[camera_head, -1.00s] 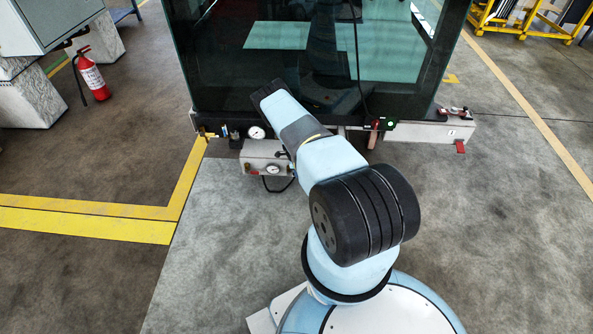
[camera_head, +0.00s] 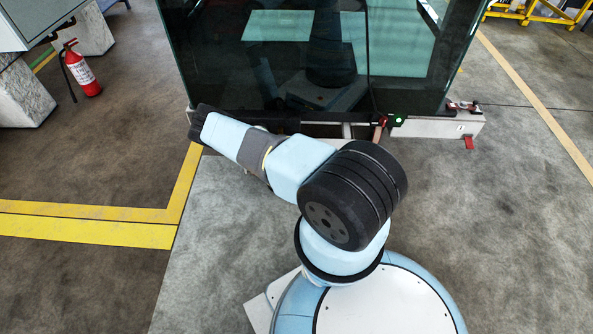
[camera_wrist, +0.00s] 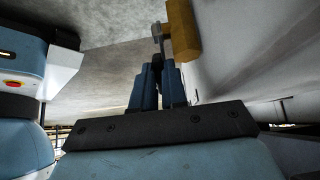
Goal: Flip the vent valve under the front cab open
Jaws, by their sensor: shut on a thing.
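In the wrist view the vent valve shows a yellow-orange lever (camera_wrist: 184,32) with a grey metal part at its left side. My gripper (camera_wrist: 158,64) is shut, its blue-grey fingers close together with their dark tips at the valve's grey part, just below and left of the yellow piece. The exact contact is small and dark. In the head view my arm reaches left to the lower left corner of the front cab (camera_head: 310,60), and its end hides the valve and my gripper there.
The cab's pale lower beam (camera_head: 450,128) runs along its base, with a red tab (camera_head: 468,143) at its right. A fire extinguisher (camera_head: 82,68) stands at the far left beside a concrete block (camera_head: 22,92). The floor left of the arm is clear.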

